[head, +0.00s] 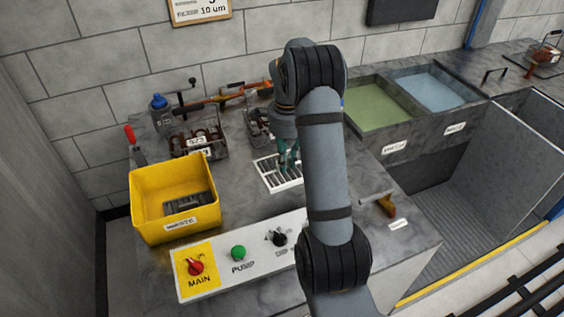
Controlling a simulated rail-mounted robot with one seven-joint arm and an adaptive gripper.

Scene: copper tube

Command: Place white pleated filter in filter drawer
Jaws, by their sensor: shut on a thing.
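The white pleated filter (268,172), a flat white frame with dark slots, is at the middle of the grey bench top, just left of my forearm. My gripper (289,163) has teal fingers and is shut on the filter near its right side. My arm covers part of the filter's right end. I cannot tell whether the filter touches the bench or is slightly above it. I cannot make out the filter drawer for certain; part of the bench is hidden behind my arm.
A yellow bin (148,215) holding a dark grey slotted piece stands at left. A white control panel (216,272) lines the front. A rack (215,150) with brown parts and a blue-capped bottle (159,113) stand behind. Green (378,108) and blue (430,88) basins are at right.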

